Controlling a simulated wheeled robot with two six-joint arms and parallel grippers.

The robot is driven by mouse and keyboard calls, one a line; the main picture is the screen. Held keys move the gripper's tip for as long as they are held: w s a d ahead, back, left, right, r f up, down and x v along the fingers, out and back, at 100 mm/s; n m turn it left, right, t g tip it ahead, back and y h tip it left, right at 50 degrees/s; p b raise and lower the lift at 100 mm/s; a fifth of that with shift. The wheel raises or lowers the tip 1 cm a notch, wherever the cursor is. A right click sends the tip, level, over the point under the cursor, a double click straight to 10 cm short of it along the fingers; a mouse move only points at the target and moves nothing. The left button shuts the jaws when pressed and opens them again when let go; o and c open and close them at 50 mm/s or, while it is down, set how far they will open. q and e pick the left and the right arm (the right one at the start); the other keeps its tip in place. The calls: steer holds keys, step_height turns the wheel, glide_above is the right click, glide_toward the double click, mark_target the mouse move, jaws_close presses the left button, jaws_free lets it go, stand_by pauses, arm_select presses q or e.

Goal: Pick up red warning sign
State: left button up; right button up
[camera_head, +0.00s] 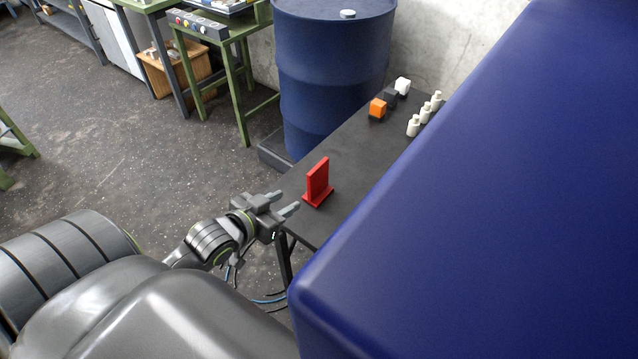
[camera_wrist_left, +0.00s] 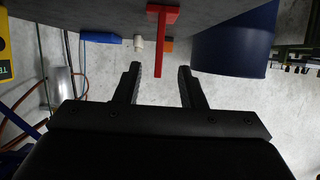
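The red warning sign (camera_head: 318,181) stands upright on its flat red base near the front left edge of the dark table (camera_head: 345,165). My left gripper (camera_head: 287,202) is open and empty just left of the sign, by the table's edge, with its fingers pointing toward the sign. In the left wrist view, the red sign (camera_wrist_left: 163,22) is at the top centre. Its narrow part reaches down to between the two open fingertips (camera_wrist_left: 159,68), and a gap shows on both sides. I see no contact. My right gripper is not in view.
A blue drum (camera_head: 333,75) stands behind the table's left side. Orange (camera_head: 378,107), dark and white (camera_head: 402,86) blocks and several small white bottles (camera_head: 425,114) are at the table's far end. A large blue surface (camera_head: 490,220) hides the right side. Floor at left is open.

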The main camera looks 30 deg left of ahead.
mark_target(308, 188)
arm_select(q)
steer(key=x, duration=0.8)
steer(key=shift+w+f+p, duration=0.1)
steer(key=shift+w+p, duration=0.1)
steer(key=shift+p, duration=0.15)
steer(key=shift+w+f, duration=0.15)
steer(key=shift+w, duration=0.45)
steer(key=shift+p+x, duration=0.6)
steer(key=shift+x, duration=1.55)
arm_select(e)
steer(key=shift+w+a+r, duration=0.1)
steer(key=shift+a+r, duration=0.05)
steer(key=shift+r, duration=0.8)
arm_select(q)
jaws_close()
